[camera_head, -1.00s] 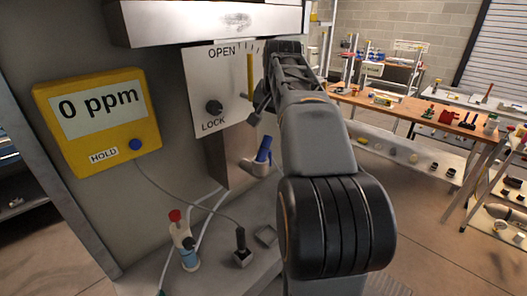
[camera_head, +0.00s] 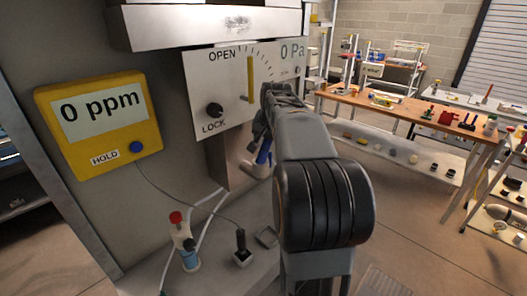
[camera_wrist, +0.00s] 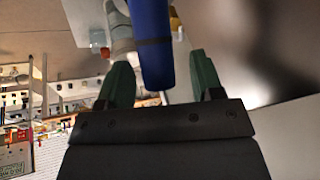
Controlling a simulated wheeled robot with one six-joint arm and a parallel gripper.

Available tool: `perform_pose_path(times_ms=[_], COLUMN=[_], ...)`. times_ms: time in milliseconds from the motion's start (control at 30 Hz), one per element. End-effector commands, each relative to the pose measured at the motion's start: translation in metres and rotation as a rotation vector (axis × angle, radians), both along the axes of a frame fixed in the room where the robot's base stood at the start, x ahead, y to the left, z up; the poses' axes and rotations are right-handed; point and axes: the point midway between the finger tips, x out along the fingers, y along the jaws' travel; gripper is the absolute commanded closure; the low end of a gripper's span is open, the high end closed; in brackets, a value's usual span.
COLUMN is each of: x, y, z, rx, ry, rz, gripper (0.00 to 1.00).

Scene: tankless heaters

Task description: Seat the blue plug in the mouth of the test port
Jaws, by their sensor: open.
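The blue plug (camera_head: 264,153) leans at a slight tilt, its lower end at the upturned mouth of a grey elbow fitting (camera_head: 251,170), which looks like the test port. I cannot tell how deep it sits. My gripper (camera_head: 262,132) is at the plug's upper part and hides some of it. In the wrist view, the blue plug (camera_wrist: 152,50) stands between the two green fingers of my open gripper (camera_wrist: 161,75). A gap shows on each side, wider on the right, so the fingers appear not to touch it.
The panel (camera_head: 205,90) with a yellow lever (camera_head: 251,78) and black knob (camera_head: 215,110) is close behind the gripper. A yellow gas meter (camera_head: 100,125) is at left. A red-capped bottle (camera_head: 186,245) and a black-handled block (camera_head: 242,250) stand below.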

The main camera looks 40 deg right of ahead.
Motion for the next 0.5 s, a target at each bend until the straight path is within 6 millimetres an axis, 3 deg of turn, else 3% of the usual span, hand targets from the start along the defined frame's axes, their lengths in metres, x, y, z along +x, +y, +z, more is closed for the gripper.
perform_pose_path(times_ms=[200,500], x=[0.0003,0.0001], y=[-0.0001,-0.0001], z=[-0.0008,-0.0006], rx=[0.000,0.000], ry=[0.000,0.000], rz=[0.000,0.000], gripper=[0.40,0.68])
